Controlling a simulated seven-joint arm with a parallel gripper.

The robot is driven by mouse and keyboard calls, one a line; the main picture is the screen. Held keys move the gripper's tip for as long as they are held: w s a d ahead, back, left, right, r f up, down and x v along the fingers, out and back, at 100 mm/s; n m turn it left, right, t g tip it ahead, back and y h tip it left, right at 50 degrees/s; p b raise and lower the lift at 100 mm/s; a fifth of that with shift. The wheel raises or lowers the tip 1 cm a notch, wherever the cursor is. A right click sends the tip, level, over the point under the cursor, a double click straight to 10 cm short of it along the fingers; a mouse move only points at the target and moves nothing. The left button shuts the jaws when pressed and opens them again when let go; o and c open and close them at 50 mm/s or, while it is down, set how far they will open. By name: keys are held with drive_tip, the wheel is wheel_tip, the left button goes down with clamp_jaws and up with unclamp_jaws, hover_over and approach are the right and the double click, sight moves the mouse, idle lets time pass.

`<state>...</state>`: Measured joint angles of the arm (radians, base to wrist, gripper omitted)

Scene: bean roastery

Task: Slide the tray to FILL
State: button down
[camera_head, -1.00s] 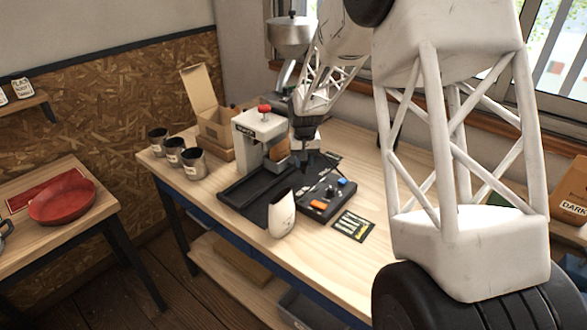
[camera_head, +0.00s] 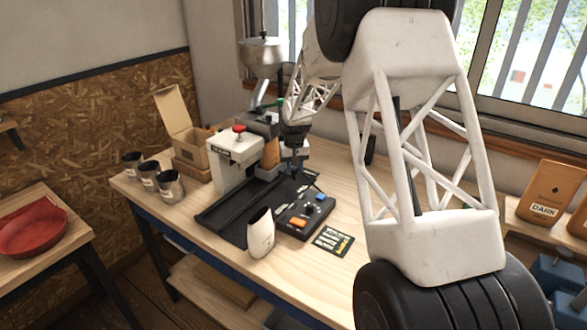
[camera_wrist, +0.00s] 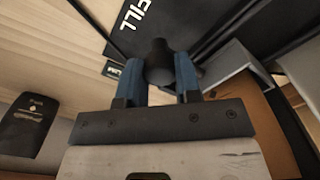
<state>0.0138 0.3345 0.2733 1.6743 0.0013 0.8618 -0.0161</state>
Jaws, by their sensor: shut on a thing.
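My gripper (camera_head: 294,178) points down over the back part of the black sliding assembly on the workbench. In the wrist view its blue fingers (camera_wrist: 160,65) are shut on a black round knob (camera_wrist: 158,62). White lettering, FILL (camera_wrist: 135,15), marks a black surface just beyond the knob. A brown bag (camera_head: 271,152) stands beside the machine. My gripper hides the knob's surroundings in the head view.
A printed card (camera_head: 332,241) lies at the right.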

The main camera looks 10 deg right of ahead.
drive_tip(key=c, duration=0.8)
unclamp_jaws()
drive_tip(key=shift+w+d, duration=0.1)
drive_tip(key=shift+d, duration=0.1)
drive_tip(key=shift+r, duration=0.15)
drive_tip(key=shift+r, duration=3.8)
